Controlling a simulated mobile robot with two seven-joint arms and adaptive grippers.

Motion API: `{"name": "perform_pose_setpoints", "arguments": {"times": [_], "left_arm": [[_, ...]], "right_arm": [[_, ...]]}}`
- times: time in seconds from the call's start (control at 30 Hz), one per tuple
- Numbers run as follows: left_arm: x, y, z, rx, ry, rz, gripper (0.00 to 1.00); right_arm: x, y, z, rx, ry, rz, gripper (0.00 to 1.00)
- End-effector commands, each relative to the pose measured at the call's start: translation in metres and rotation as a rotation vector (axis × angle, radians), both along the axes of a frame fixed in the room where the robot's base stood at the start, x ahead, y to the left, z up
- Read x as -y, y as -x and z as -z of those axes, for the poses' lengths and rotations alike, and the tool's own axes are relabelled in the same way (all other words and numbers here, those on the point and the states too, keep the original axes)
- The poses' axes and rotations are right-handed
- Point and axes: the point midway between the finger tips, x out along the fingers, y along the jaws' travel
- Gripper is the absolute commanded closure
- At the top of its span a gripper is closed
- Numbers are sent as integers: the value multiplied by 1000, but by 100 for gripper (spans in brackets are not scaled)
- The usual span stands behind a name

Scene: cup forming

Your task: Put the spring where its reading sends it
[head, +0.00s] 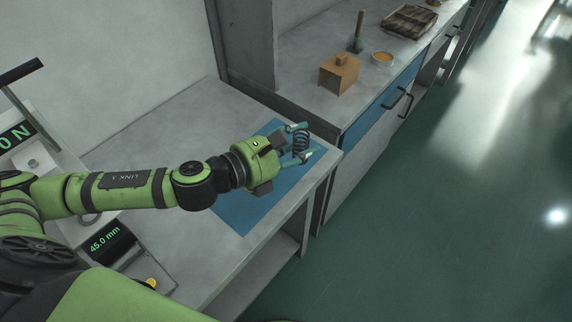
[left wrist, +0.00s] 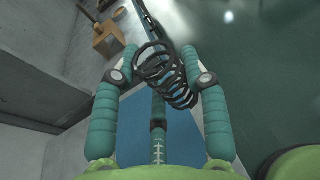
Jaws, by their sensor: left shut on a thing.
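The dark coil spring (head: 301,141) is between the fingers of my left gripper (head: 303,142), over the blue mat (head: 243,207) near the table's right edge. A display (head: 106,238) at the lower left reads 45.0 mm. Another display (head: 17,134) at the left edge is partly cut off, and "0 N" shows on it. My right gripper is not in view.
A cardboard-coloured box (head: 339,73) stands on the back counter, with a dark upright tool (head: 357,34), a small orange dish (head: 382,57) and a brown slatted tray (head: 409,21) beyond it. The grey table (head: 165,126) is bare behind my left arm. Green floor lies to the right.

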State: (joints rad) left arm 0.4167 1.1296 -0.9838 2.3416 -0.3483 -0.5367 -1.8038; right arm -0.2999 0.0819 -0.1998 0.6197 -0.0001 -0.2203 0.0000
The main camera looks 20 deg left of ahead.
Motion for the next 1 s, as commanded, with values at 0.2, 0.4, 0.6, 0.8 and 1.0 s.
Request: {"name": "perform_pose_setpoints", "arguments": {"times": [0.2, 0.4, 0.6, 0.8, 1.0], "left_arm": [[-15, -3, 16, -3, -3, 3, 82], [-58, -11, 47, -5, -4, 2, 82], [-89, -17, 64, -5, -2, 5, 82], [-107, -22, 71, -3, 2, 6, 82], [-112, -23, 81, -3, 5, 6, 82]], "right_arm": [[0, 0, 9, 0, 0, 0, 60], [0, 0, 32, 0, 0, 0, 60], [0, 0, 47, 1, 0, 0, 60], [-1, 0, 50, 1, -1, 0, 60], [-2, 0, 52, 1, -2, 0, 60]]}}
